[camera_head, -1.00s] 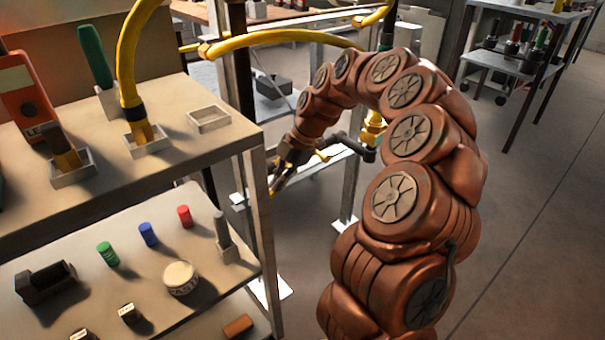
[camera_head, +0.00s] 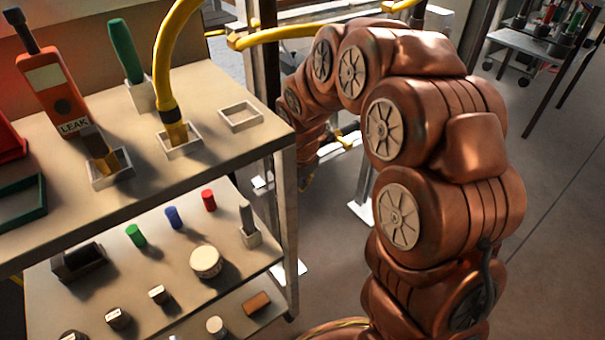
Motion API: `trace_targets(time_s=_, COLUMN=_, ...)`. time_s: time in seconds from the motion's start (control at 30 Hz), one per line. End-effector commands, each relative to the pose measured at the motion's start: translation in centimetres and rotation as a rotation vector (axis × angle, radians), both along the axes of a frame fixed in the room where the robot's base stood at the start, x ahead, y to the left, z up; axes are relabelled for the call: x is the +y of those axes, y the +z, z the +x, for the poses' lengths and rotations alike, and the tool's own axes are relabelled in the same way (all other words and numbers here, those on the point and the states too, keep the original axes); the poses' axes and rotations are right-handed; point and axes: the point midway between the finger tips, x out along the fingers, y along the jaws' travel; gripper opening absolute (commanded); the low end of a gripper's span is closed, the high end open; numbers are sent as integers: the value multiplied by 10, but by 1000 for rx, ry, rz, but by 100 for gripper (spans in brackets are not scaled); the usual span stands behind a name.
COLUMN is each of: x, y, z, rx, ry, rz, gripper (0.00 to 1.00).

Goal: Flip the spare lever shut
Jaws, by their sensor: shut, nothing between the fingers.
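My gripper (camera_head: 306,182) is low beside the shelf unit's right post, partly hidden behind my copper-coloured arm. It looks shut, with nothing seen in it. A small yellow fitting (camera_head: 346,140) shows just right of my gripper, on a pale horizontal rail. I cannot tell whether it is the spare lever or which way a lever on it points. My arm covers most of the pipework there. I cannot tell whether my gripper touches anything.
A shelf unit (camera_head: 215,165) fills the left, holding an orange leak detector (camera_head: 52,85), a green-handled tool (camera_head: 125,50) and small coloured cylinders. A yellow hose (camera_head: 163,70) rises from it. Grey floor (camera_head: 545,190) is free at right.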

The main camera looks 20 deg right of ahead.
Motion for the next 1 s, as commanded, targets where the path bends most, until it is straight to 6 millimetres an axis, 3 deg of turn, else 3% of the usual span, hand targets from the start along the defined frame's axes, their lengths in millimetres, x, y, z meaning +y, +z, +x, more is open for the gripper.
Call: trace_targets(time_s=1.0, x=-36, y=-29, z=7, rx=6, ry=-21, rz=4, gripper=0)
